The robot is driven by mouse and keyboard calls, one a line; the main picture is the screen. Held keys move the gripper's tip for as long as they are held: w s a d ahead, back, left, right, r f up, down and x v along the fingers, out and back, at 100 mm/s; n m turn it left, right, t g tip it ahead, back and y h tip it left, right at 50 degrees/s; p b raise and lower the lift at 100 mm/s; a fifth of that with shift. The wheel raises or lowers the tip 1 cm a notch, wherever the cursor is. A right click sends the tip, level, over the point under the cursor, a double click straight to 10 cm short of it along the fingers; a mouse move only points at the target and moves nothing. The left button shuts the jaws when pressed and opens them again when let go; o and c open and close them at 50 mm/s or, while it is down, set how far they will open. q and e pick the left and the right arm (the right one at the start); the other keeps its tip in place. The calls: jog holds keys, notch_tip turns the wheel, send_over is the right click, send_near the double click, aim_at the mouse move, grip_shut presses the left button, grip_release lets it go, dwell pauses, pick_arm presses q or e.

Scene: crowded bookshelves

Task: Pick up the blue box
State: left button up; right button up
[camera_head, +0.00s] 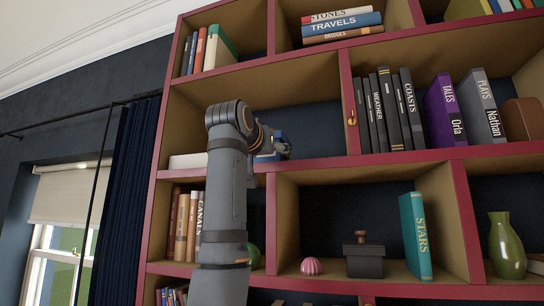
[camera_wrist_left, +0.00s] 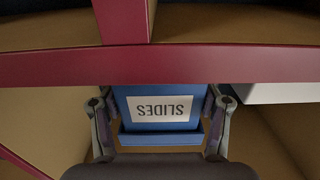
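The blue box (camera_wrist_left: 160,135), with a white label reading SLIDES, shows upside down in the left wrist view. A red shelf edge hides part of it. My left gripper (camera_wrist_left: 160,108) has one finger on each side of the box, wide apart and very close to its sides; I cannot tell whether they press on it. In the head view my left gripper (camera_head: 281,146) is at the box's compartment in the middle row, and my arm mostly hides the box (camera_head: 265,146). My right gripper is not in view.
A white object (camera_head: 188,161) lies left of my arm in the same compartment. A red upright (camera_head: 350,112) separates it from dark books (camera_head: 384,110) on the right. Below stand a green STARS book (camera_head: 415,237), a dark lidded box (camera_head: 363,260) and a green vase (camera_head: 507,246).

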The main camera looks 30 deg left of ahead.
pick_arm(q)
jog(key=shift+w+r, duration=0.1)
jog(key=shift+c, duration=0.3)
jog(key=shift+r, duration=0.7)
jog(key=shift+s+d+f+b, duration=0.1)
jog(key=shift+s+b, duration=0.2)
jog(key=shift+s, duration=0.1)
jog(key=shift+s+d+f+b, duration=0.1)
jog(key=shift+s+b, duration=0.15)
jog(key=shift+s, duration=0.15)
jog(key=b+v, duration=0.4)
jog(key=v, duration=0.8)
jog(key=shift+s, duration=0.3)
jog(key=shift+w+r, duration=0.1)
